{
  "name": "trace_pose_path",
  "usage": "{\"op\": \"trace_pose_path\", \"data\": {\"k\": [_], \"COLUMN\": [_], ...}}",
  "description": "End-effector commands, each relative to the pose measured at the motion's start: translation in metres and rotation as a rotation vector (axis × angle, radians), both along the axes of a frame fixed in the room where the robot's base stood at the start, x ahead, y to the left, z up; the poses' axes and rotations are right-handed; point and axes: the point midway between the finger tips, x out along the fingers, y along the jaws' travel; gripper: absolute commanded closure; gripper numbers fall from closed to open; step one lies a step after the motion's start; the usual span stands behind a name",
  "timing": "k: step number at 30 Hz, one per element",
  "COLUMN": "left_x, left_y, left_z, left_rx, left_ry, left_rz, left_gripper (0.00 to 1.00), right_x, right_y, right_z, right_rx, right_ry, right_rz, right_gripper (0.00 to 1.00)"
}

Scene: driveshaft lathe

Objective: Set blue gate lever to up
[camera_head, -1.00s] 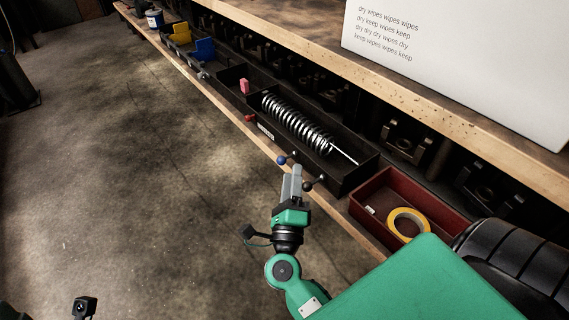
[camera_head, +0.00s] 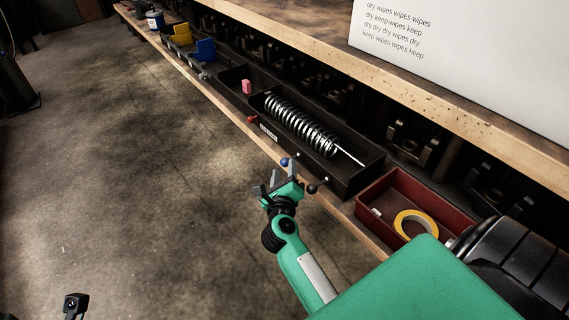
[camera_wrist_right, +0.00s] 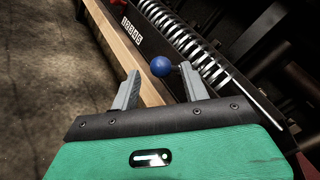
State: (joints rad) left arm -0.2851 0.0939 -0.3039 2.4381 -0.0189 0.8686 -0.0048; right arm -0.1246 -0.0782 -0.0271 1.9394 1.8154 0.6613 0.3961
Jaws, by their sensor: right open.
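The blue gate lever's round blue knob (camera_head: 284,162) shows at the front edge of the black tray, just beyond my right gripper (camera_head: 276,181). In the right wrist view the blue knob (camera_wrist_right: 161,66) appears between the two grey fingertips, slightly beyond them, with a short dark stem on its right partly hidden by the right finger. The right gripper is open, its fingers apart on both sides of the knob in that picture; I cannot tell if they touch it. Whether the lever is up or down is unclear. My left gripper is not in view.
A black tray (camera_head: 350,183) holds a coil spring (camera_head: 300,128). A dark knob (camera_head: 312,188) sits close to the right of my gripper; a red knob (camera_head: 252,119) is farther left. A red bin (camera_head: 370,199) holds yellow tape (camera_head: 416,224). Open floor lies left.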

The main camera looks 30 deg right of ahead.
Motion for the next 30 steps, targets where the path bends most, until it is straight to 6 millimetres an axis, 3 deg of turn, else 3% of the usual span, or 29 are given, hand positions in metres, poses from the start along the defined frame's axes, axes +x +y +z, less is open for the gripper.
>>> {"op": "trace_pose_path", "data": {"k": [7,19,20,27,30], "left_x": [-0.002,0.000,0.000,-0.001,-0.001], "left_y": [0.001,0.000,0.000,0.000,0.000], "left_z": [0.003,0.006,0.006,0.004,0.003], "left_rx": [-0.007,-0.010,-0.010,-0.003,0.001], "left_ry": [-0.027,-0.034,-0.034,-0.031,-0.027], "left_rz": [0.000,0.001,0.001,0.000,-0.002], "left_gripper": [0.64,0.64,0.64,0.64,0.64], "right_x": [0.028,0.034,0.034,0.034,0.034], "right_y": [-0.020,-0.025,-0.025,-0.024,-0.024], "right_z": [0.000,0.000,0.000,0.000,-0.001], "right_rx": [-0.002,-0.001,-0.001,0.000,0.001], "right_ry": [-0.001,0.000,0.000,0.000,0.001], "right_rz": [-0.001,-0.001,-0.001,0.000,0.000], "right_gripper": [0.54,0.54,0.56,1.00,1.00]}}
